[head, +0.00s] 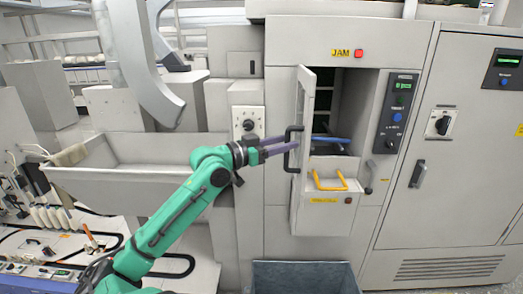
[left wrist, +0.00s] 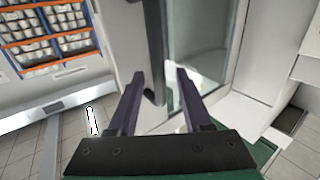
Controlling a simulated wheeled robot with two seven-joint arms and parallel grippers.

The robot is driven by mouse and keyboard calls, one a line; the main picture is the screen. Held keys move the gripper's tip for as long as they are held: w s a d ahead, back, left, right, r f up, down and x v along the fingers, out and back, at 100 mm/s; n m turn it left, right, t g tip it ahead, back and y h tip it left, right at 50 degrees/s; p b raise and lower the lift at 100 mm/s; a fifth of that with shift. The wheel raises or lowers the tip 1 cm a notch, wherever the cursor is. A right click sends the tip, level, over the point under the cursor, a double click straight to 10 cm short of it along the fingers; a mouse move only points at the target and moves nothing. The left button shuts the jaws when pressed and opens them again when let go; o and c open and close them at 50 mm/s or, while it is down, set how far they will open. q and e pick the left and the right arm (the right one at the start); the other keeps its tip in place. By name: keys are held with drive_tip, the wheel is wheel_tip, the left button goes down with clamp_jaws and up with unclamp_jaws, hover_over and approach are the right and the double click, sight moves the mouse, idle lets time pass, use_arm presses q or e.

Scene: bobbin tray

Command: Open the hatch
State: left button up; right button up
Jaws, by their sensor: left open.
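The hatch door (head: 305,95) is a white panel on the grey machine in the head view. It stands swung outward, with the dark recess visible behind it. Its black bar handle (head: 291,150) is on the door's outer side. My left gripper (head: 285,146), with purple fingers, is open at the handle. In the left wrist view the handle (left wrist: 155,45) comes down between the two spread fingers (left wrist: 160,98); I cannot tell whether they touch it. The door's white frame (left wrist: 125,35) and glass pane also show there. My right gripper is not in view.
A control panel (head: 397,110) is right of the opening, and a JAM sign (head: 341,53) is above. A grey bin (head: 303,276) stands below. A trough (head: 130,160) lies left.

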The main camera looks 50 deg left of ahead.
use_arm(q)
drive_tip(key=s+a+b, duration=0.2)
drive_tip(key=s+b, duration=0.2)
drive_tip(key=s, duration=0.9)
drive_tip(key=shift+b, duration=0.4)
drive_tip(key=shift+a+f, duration=0.1)
